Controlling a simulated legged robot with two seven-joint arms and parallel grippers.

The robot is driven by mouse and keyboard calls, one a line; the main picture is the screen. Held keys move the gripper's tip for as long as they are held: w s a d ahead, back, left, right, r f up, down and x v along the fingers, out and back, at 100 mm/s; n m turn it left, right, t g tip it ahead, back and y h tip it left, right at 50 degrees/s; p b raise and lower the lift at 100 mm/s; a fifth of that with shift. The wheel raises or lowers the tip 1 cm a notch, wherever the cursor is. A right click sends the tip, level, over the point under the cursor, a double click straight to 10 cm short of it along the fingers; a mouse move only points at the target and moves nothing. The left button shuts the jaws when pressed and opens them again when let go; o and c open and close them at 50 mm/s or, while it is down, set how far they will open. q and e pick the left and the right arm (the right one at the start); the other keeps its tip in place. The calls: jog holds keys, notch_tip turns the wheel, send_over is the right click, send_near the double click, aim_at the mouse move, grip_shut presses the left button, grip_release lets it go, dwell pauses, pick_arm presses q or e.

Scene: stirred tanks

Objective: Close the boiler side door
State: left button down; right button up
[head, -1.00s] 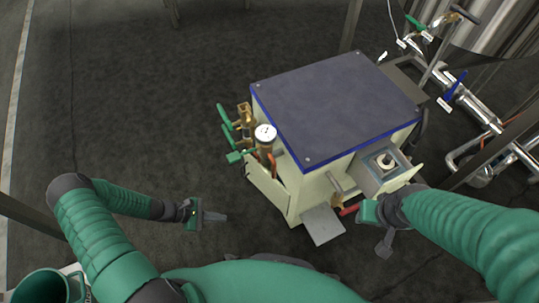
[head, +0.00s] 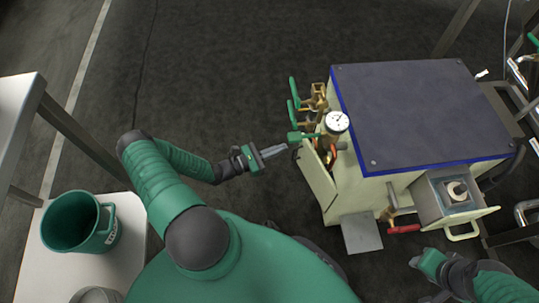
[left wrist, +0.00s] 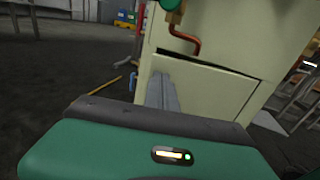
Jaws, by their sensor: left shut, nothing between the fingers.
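The boiler (head: 360,190) is a cream box with a dark blue top, right of centre in the head view. Its side door (head: 318,178) is a cream panel on the left side, standing ajar, tilted out from the body. The door also shows in the left wrist view (left wrist: 215,90), with a dark gap along its top edge. My left gripper (head: 283,149) is shut and empty, its fingertips just left of the door's upper edge. I cannot tell whether they touch it. My right gripper (head: 418,262) is low at the right, below a red handle; its fingers are unclear.
Green-handled brass valves (head: 312,105) and a gauge (head: 336,122) stick out above the door. A grey flap (head: 362,233) and a red handle (head: 403,229) project at the front. A green mug (head: 78,222) stands on a white table at left. Floor left of the boiler is clear.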

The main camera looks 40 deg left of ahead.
pick_arm(q)
jog(key=b+x, duration=0.2)
jog(key=x, duration=0.4)
jog(key=shift+f+b, duration=0.15)
jog(key=shift+b, duration=0.15)
jog(key=shift+w+r, duration=0.2)
jog(key=shift+w, duration=0.05)
jog(key=w+d+m+g+h+b, duration=0.1)
jog(key=w+d+m+h, duration=0.1)
jog(key=w, duration=0.4)
jog(key=shift+w+d+m+g+h, duration=0.3)
jog(key=shift+w+d+g+h, duration=0.1)
jog(key=shift+d+h, duration=0.25)
jog(key=shift+r, duration=0.1)
